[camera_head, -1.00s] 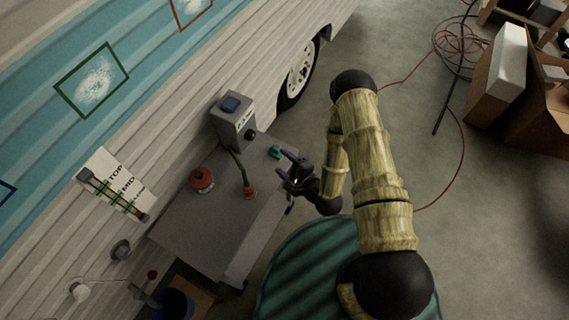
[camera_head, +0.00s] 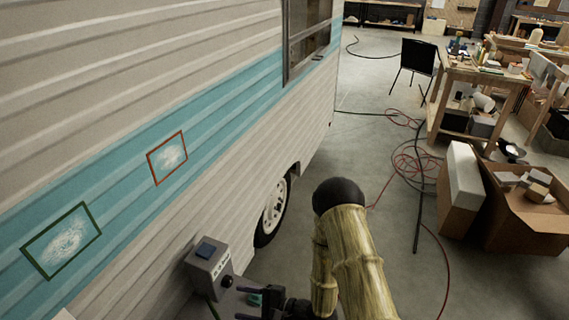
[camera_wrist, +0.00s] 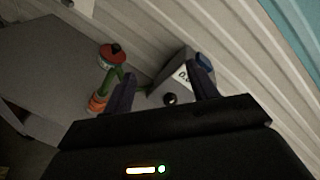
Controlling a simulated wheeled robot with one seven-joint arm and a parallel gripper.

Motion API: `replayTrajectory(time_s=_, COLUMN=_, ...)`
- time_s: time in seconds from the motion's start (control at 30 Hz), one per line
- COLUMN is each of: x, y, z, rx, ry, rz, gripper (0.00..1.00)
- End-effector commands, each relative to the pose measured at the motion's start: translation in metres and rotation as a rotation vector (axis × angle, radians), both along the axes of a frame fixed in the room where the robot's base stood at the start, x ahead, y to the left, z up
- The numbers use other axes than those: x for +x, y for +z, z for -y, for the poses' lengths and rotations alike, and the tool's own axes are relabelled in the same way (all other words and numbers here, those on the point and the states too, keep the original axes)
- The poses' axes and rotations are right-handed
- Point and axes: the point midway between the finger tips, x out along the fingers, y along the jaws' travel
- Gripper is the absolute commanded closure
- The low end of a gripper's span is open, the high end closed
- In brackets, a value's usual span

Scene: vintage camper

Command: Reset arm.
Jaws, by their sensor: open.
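My arm (camera_head: 352,262), with tan ribbed covers and a dark elbow, bends at the lower middle of the head view. My gripper (camera_head: 243,303) is at the bottom edge there, partly cut off, beside a grey box with a blue top button (camera_head: 208,265). In the wrist view my gripper (camera_wrist: 165,78) has its two dark fingers spread apart with nothing held between them. The grey box (camera_wrist: 172,80) shows behind the fingers. A green stem on an orange base (camera_wrist: 98,102) and a red round item with a black knob (camera_wrist: 112,53) are to the left.
The grey table (camera_wrist: 45,65) stands against the camper's ribbed wall (camera_head: 150,75). Cables (camera_head: 410,160) lie on the floor at right, near cardboard boxes (camera_head: 530,210) and a workbench (camera_head: 480,75). Floor right of the wheel is mostly clear.

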Motion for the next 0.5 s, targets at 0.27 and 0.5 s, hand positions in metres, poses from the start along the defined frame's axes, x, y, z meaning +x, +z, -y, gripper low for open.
replayTrajectory(time_s=0.27, x=-0.055, y=0.069, z=0.012, rx=-0.087, ry=0.416, rz=-0.057, gripper=0.42)
replayTrajectory(time_s=0.5, x=-0.096, y=0.096, z=0.059, rx=-0.345, ry=0.692, rz=-0.042, gripper=0.42)
